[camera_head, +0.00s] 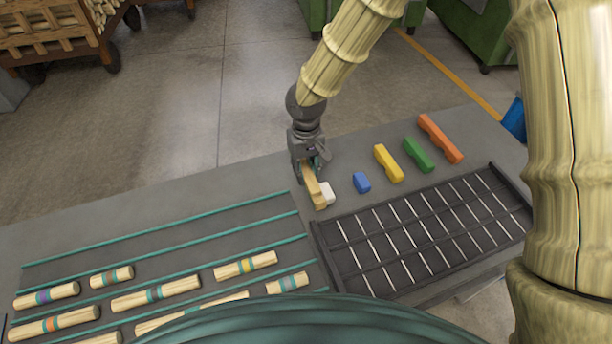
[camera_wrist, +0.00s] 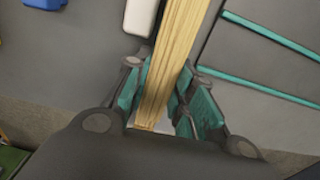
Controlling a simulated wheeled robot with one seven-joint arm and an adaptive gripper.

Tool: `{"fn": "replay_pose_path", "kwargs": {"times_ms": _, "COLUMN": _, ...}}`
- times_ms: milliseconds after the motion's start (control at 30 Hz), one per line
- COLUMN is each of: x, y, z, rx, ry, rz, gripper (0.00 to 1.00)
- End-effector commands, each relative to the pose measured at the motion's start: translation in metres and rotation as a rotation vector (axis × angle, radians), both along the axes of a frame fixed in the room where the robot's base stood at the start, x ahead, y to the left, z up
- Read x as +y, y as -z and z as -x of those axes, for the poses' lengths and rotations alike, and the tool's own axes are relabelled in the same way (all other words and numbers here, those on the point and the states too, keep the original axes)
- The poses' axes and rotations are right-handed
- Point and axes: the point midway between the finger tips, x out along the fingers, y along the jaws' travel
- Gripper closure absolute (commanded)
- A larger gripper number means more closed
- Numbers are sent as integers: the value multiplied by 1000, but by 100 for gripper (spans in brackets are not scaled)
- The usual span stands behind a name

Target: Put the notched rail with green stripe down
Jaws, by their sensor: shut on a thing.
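My gripper (camera_head: 310,168) is over the back middle of the grey table, pointing down. It is shut on a pale wooden rail (camera_head: 311,186), which also shows in the wrist view (camera_wrist: 178,50) running between the teal finger pads. The rail's near end lies beside a small white block (camera_head: 327,194). No green stripe or notch shows on the visible part of the rail; the fingers hide some of it. I cannot tell whether the rail touches the table.
Blue (camera_head: 361,182), yellow (camera_head: 388,163), green (camera_head: 418,154) and orange (camera_head: 440,138) blocks stand in a row to the right. A dark gridded tray (camera_head: 318,235) is in front of them. Several banded turned pieces (camera_head: 155,293) lie among teal strips (camera_head: 160,228) at left.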

Motion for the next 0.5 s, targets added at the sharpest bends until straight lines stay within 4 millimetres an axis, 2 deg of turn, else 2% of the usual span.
{"fn": "replay_pose_path", "kwargs": {"times_ms": 233, "x": 0, "y": 26, "z": 3, "rx": 3, "ry": -2, "rz": 1, "gripper": 100}}
{"fn": "replay_pose_path", "kwargs": {"times_ms": 500, "x": 0, "y": 34, "z": 2, "rx": 1, "ry": -1, "rz": 1, "gripper": 100}}
